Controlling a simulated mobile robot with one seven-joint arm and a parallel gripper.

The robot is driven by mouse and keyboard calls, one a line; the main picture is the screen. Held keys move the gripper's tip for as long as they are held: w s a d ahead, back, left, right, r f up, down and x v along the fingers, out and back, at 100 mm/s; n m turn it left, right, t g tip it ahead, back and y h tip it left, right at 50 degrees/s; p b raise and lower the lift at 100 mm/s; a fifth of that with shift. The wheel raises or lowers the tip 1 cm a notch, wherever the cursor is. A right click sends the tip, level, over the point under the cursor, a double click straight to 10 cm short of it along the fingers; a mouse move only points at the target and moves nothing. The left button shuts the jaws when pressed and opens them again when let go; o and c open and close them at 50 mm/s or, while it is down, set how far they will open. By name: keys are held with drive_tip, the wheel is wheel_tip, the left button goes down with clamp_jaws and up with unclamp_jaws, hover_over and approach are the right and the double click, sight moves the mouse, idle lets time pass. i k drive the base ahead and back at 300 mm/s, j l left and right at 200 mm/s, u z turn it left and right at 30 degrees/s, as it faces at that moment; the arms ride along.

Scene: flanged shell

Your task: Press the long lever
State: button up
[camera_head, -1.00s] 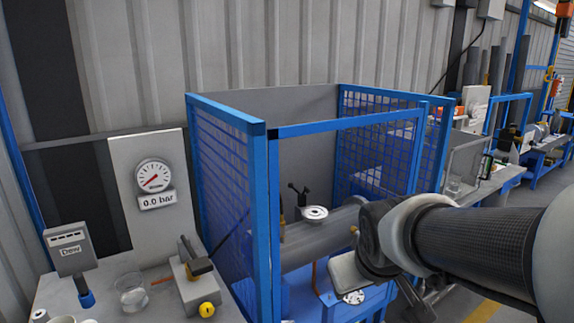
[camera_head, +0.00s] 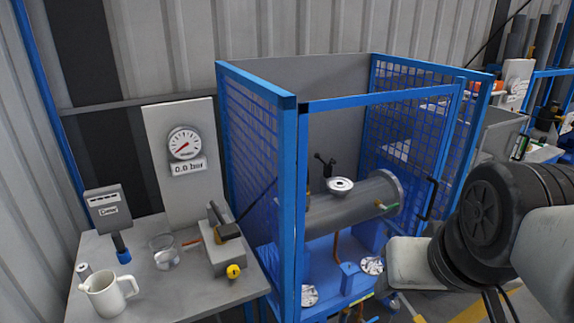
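A grey pump block (camera_head: 226,255) with a yellow knob (camera_head: 233,271) stands on the grey table at the lower left. A long thin black lever (camera_head: 258,201) slants up and right from the dark head on top of this block, towards the blue mesh cage. My gripper end (camera_head: 409,264) is at the lower right, in front of the cage and well to the right of the lever, apart from it. Its fingers cannot be made out, so whether it is open or shut is unclear.
The blue cage (camera_head: 291,200) holds a grey flanged shell (camera_head: 345,208). A gauge (camera_head: 185,143) reading 0.0 bar is on a panel behind the table (camera_head: 150,300). A white mug (camera_head: 108,293), a glass beaker (camera_head: 165,252) and a grey display box (camera_head: 107,208) stand on the table.

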sight(228, 231)
drive_tip(key=i+j+u, duration=0.15)
drive_tip(key=j, duration=0.25)
drive_tip(key=i+j+u, duration=0.15)
drive_tip(key=j, duration=0.3)
drive_tip(key=i+j+u, duration=0.15)
drive_tip(key=j, duration=0.2)
